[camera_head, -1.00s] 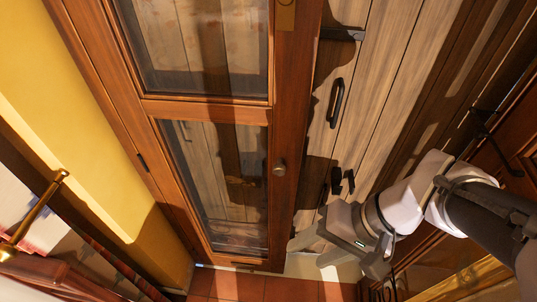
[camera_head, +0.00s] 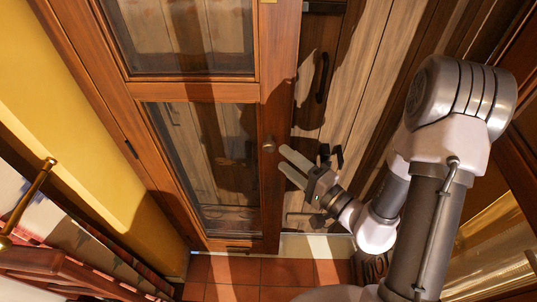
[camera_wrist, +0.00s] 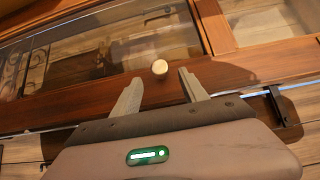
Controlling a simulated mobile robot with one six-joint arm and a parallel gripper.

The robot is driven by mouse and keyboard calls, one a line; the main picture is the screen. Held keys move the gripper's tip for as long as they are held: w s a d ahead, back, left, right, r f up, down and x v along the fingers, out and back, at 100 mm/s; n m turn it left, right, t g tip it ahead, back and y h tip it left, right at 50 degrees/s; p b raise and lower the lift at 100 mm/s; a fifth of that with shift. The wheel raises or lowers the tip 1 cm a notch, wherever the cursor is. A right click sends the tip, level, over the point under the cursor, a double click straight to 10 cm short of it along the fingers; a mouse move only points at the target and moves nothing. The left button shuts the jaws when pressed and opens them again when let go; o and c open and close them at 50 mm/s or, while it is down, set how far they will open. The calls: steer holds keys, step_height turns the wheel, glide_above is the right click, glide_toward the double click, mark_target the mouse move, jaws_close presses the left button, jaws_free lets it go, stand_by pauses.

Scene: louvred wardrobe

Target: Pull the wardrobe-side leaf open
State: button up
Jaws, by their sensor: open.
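A brown wooden door leaf with two glass panes (camera_head: 203,91) fills the middle of the head view. It has a small round knob (camera_head: 268,146) on its right stile. My gripper (camera_head: 284,160) is open, its fingertips close to the knob from the right. In the wrist view, the pale knob (camera_wrist: 160,67) shows between and just beyond the two fingertips (camera_wrist: 160,77), with a gap on each side. The fingers look apart from the knob. I cannot tell whether the leaf stands fully shut.
A plank front with a dark bar handle (camera_head: 322,78) stands right of the leaf; a dark handle also shows in the wrist view (camera_wrist: 283,108). A yellow wall (camera_head: 75,150) and brass rod (camera_head: 30,195) are at left. Terracotta floor (camera_head: 265,272) shows below.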

mark_target(272, 150)
steer(key=b+x, duration=0.2)
steer(key=x, duration=0.5)
steer(key=shift+b, duration=0.3)
jaws_close()
stand_by(0.9)
